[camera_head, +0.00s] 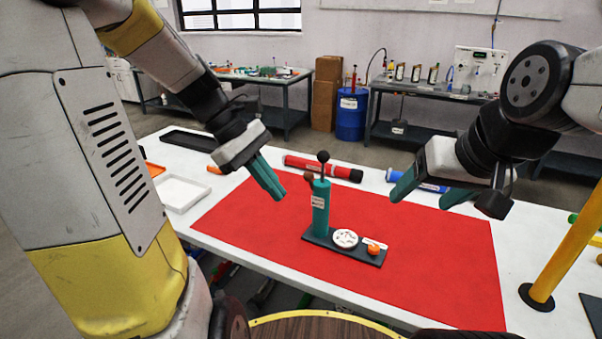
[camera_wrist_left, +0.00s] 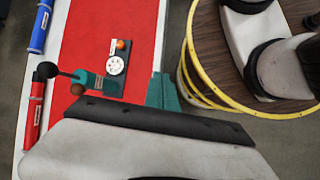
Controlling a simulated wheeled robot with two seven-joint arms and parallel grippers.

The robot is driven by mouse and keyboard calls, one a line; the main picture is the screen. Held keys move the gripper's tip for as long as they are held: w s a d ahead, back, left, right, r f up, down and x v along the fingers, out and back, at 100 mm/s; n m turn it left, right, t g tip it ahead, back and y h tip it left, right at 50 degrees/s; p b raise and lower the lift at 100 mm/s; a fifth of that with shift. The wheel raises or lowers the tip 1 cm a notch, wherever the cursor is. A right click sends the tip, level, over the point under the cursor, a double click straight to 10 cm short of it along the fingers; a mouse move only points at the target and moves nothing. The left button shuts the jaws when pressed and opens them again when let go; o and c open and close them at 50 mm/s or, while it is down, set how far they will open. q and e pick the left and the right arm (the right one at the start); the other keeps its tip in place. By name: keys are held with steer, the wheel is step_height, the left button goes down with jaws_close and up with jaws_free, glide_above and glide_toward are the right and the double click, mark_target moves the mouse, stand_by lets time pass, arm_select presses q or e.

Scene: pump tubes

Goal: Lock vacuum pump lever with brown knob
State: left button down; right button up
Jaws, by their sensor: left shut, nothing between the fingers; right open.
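The vacuum pump is a teal upright cylinder (camera_head: 320,210) on a black base plate (camera_head: 350,250), standing on the red mat. A lever with a black ball knob (camera_head: 323,157) rises from its top, and a smaller brown knob (camera_head: 309,176) sits at its upper left side. In the left wrist view the brown knob (camera_wrist_left: 77,89) and black knob (camera_wrist_left: 46,71) show beside the teal body (camera_wrist_left: 88,79). My left gripper (camera_head: 279,195) is shut and empty, left of the pump and apart from it. My right gripper (camera_head: 420,194) is open and empty, right of the pump.
The base carries a white dial (camera_head: 345,238) and an orange knob (camera_head: 373,248). A red tube (camera_head: 340,172) and a blue tube (camera_head: 434,188) lie behind the pump. White and black trays stand at left; a yellow post (camera_head: 567,245) stands at right. The red mat's front is clear.

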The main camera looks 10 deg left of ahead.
arm_select(q)
steer(key=w+a+f+n+t+h, duration=0.2)
steer(key=w+a+f+n+h, duration=0.4)
steer(key=n, duration=0.5)
steer(key=w+a+f+n+t+h, duration=0.3)
steer(key=w+a+f+n+h, duration=0.3)
steer(key=w+n, duration=0.3)
steer(key=a+n, duration=0.1)
steer(key=n, duration=0.2)
steer(key=shift+w+f+h, duration=0.2)
steer(key=shift+f+h, duration=0.1)
steer(key=shift+h, duration=0.1)
steer(key=shift+d, duration=0.1)
glide_toward(310, 182)
steer(key=d+r, duration=0.3)
steer(key=d, duration=0.2)
steer(key=shift+w+a+r, duration=0.1)
steer(key=shift+w+a, duration=0.05)
steer(key=shift+w, duration=0.25)
